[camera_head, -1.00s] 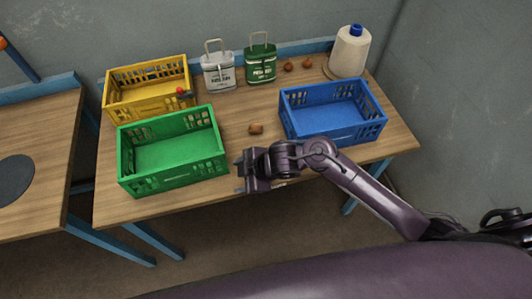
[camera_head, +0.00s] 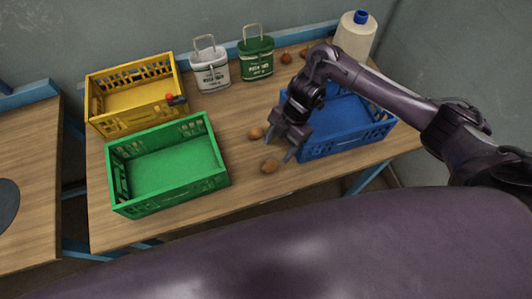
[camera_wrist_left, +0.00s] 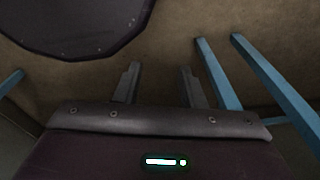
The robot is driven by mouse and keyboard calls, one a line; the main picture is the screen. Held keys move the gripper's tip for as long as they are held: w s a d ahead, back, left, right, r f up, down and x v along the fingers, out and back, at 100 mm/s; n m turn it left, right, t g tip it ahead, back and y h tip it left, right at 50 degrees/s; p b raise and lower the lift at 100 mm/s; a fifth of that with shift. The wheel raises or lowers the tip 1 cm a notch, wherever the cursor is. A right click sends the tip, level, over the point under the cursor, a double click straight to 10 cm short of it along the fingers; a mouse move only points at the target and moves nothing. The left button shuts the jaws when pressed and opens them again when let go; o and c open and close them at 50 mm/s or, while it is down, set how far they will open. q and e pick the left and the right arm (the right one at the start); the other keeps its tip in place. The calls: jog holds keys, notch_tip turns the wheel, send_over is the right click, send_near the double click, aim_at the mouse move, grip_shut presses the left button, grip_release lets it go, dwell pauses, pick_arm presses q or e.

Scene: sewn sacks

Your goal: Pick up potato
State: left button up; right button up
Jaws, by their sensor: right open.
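Two brown potatoes lie on the wooden table between the green and blue crates: one farther back (camera_head: 255,132), one nearer the front edge (camera_head: 269,165). Two more lie at the back, one on the left (camera_head: 286,58) and one on the right (camera_head: 304,53). My right gripper (camera_head: 279,147) points down beside the blue crate, just right of the two middle potatoes. Its fingers are apart and hold nothing visible. My left gripper (camera_wrist_left: 161,68) shows only in the left wrist view, open and empty, above the floor.
The green crate (camera_head: 120,183) and yellow crate (camera_head: 92,104) stand left, the blue crate (camera_head: 345,142) right. A red-and-dark item (camera_head: 175,99) is by the yellow crate.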

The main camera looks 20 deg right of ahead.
aim_at(272, 162)
jog(key=x, duration=0.4)
jog(key=shift+s+a, duration=0.1)
jog(key=shift+s, duration=0.3)
jog(key=shift+w+p+x, duration=0.2)
jog(key=shift+p+x, duration=0.1)
jog(key=shift+x, duration=0.9)
jog(key=shift+f, duration=0.45)
jog(key=c, duration=1.1)
pick_arm(q)
jog(key=s, duration=0.3)
jog(key=shift+s+r, duration=0.15)
jog(key=shift+s, duration=0.2)
pick_arm(e)
jog(key=shift+o, duration=0.2)
jog(key=shift+r, duration=0.1)
